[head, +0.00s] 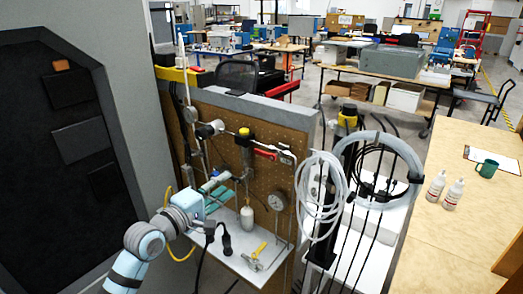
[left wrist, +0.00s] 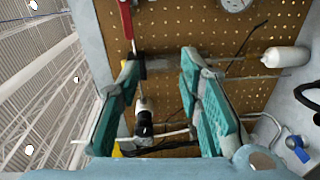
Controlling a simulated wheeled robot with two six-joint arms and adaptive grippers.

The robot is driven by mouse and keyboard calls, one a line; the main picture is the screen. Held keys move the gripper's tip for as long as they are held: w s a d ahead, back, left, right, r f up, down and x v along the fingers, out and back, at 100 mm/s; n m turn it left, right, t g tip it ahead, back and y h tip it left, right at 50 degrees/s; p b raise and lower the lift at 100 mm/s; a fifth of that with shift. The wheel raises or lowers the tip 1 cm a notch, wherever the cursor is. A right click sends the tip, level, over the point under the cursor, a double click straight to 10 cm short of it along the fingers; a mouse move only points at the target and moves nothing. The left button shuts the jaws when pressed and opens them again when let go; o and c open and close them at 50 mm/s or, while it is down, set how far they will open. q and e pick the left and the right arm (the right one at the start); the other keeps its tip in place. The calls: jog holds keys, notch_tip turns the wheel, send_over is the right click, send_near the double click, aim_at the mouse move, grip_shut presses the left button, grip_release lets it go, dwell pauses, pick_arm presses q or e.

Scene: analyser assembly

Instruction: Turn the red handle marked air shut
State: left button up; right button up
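The red handle (head: 265,154) sits on piping high on the pegboard panel, right of a dark cylinder with a yellow cap (head: 244,132). It lies roughly lengthwise along the pipe, tilted a little; I cannot read any marking. In the left wrist view the red handle (left wrist: 127,20) shows at the top, just beyond the left finger's tip. My left gripper (head: 227,178) is in front of the panel, below and left of the handle. In the left wrist view its teal fingers (left wrist: 160,60) are apart with nothing held between them. My right gripper is not in view.
A pressure gauge (head: 277,201) and a white bottle (head: 246,218) are mounted below the handle. A shelf (head: 235,262) under them holds a yellow-handled part (head: 258,250). Coiled hoses (head: 322,190) hang to the right. A grey wall (head: 130,90) stands close on the left.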

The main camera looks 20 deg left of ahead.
pick_arm(q)
jog(key=h, duration=0.1)
send_near(260, 154)
jog(key=b+x, duration=0.1)
jog(key=x, duration=0.9)
jog(key=shift+w, duration=0.2)
jog(key=shift+r, duration=0.1)
grip_shut()
